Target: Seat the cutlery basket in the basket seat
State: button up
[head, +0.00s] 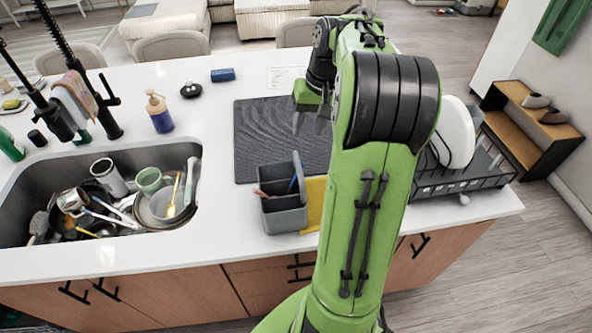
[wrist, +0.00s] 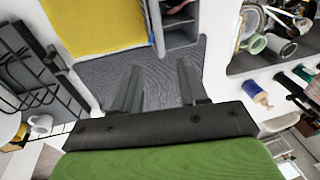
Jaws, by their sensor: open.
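The cutlery basket (head: 284,214) is a grey compartmented caddy with a tall handle on its right side. It stands upright on the white counter at the mat's front edge, with a few utensils inside. Part of it shows at the top of the wrist view (wrist: 181,32). My gripper (head: 310,122) is open and empty above the dark ribbed mat, behind the basket and apart from it. Its two fingers show in the wrist view (wrist: 157,85), with nothing between them. I cannot clearly make out the basket seat; my arm hides part of the counter right of the basket.
A yellow cloth or pad (head: 316,200) lies beside the basket. A black dish rack (head: 462,175) with a white plate stands at the right. The sink (head: 120,150) at left holds several dishes. A soap bottle (head: 159,113) stands behind it. Counter between sink and basket is clear.

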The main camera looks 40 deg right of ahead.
jog(key=r+g, duration=0.1)
jog(key=r, duration=0.1)
jog(key=b, duration=0.3)
send_over(299, 165)
jog(key=f, duration=1)
jog(key=shift+s+d, duration=0.1)
jog(key=shift+d, duration=0.15)
jog(key=f, duration=0.6)
jog(key=shift+a, duration=0.3)
jog(key=shift+r, duration=0.1)
grip_shut()
